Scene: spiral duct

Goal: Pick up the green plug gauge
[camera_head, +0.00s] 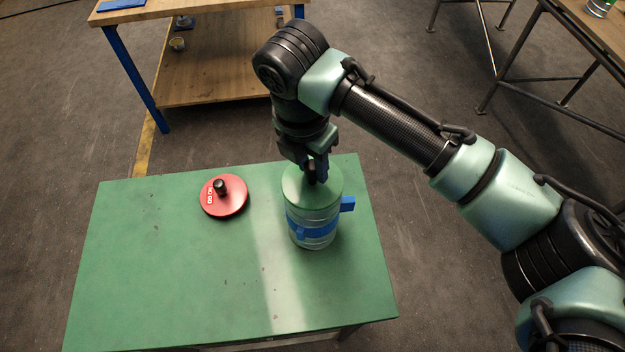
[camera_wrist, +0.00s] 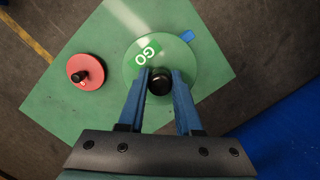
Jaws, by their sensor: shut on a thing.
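The green plug gauge (camera_head: 304,196) is a round green disc with a black knob, at the top of a banded metal duct (camera_head: 318,243). In the wrist view the gauge (camera_wrist: 187,55) shows a white "GO" label, and its black knob lies between my fingertips. My gripper (camera_head: 317,172) points down and is shut on the knob; it also shows in the wrist view (camera_wrist: 161,76). The disc hides the duct's opening, and I cannot tell whether it rests on the rim or is slightly raised.
A red disc gauge (camera_head: 233,207) with a black knob lies on the green table (camera_head: 165,265), left of the duct. A blue band with a tab (camera_head: 347,204) circles the duct. The table's left and front are clear. A wooden bench (camera_head: 215,82) stands behind.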

